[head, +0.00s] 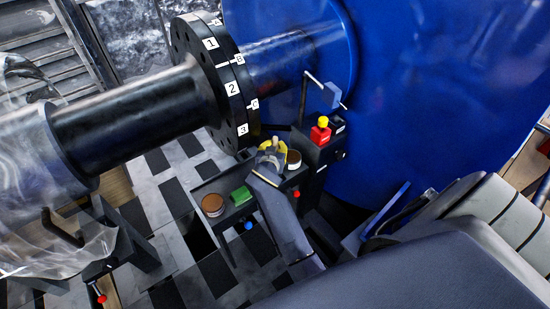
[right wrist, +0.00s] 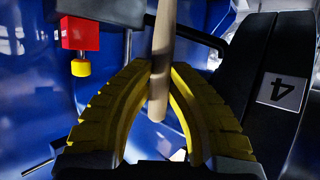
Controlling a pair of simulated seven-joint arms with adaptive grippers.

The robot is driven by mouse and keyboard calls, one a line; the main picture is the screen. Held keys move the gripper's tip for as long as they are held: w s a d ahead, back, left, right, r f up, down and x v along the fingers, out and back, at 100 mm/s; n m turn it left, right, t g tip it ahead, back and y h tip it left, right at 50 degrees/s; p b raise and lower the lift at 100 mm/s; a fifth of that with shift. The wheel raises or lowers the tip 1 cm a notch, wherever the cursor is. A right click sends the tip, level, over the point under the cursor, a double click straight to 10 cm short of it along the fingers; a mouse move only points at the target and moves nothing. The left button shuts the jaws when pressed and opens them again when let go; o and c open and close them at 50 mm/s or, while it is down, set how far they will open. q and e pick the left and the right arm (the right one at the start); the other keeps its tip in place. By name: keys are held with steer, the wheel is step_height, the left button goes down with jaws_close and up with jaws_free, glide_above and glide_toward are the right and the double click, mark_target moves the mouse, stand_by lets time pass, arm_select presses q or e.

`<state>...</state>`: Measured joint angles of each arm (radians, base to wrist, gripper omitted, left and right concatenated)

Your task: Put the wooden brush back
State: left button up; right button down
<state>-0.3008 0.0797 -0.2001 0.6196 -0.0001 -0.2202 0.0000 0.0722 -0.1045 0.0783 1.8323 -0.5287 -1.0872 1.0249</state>
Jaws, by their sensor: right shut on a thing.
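My right gripper (head: 272,152) is in the middle of the head view, above the tray beside the black flange. Its yellow fingers are shut on a pale wooden handle, which I take to be the wooden brush (right wrist: 162,45). In the right wrist view the handle runs upright between the fingertips (right wrist: 160,80), with its rounded end towards the palm. The bristles cannot be made out. In the head view only a small bit of the brush (head: 274,141) shows. My left gripper is in neither view.
A dark tray (head: 221,220) holds a brown-topped round pot (head: 213,205) and a green block (head: 240,195). Another round pot (head: 293,160) is right of my gripper. A black post with a red-and-yellow button (head: 320,131) and the numbered flange (head: 231,87) stand close by.

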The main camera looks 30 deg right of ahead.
steer(key=shift+f, duration=2.2)
steer(key=c, duration=1.4)
jaws_free()
steer(key=shift+o, duration=0.2)
steer(key=shift+v, duration=2.8)
